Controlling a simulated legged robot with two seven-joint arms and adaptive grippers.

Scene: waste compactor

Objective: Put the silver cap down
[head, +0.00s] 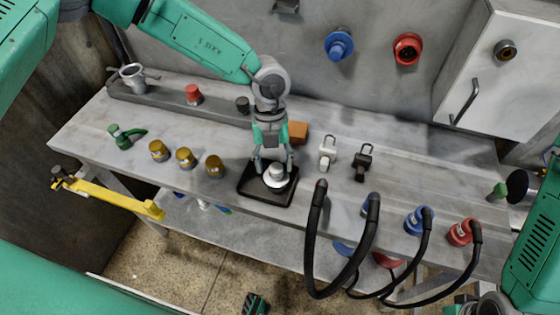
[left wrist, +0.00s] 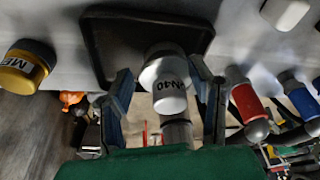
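The silver cap (head: 276,175) has a wide pale flange and a narrower knob, and is at the black square tray (head: 254,192) on the workbench. My left gripper (head: 274,163) points down over the cap. Its fingers (left wrist: 162,92) stand on either side of the knob, with visible gaps, so it looks open. Whether the flange fully rests on the tray is hard to tell. My right gripper is not clearly in view.
Brass caps (head: 185,157) stand left of the tray, and an orange block (head: 298,132) behind it. White (head: 328,153) and black (head: 362,162) padlock-like pieces lie right. Black hoses (head: 340,262) arch over the bench's front edge at the right, near blue and red connectors (head: 461,232).

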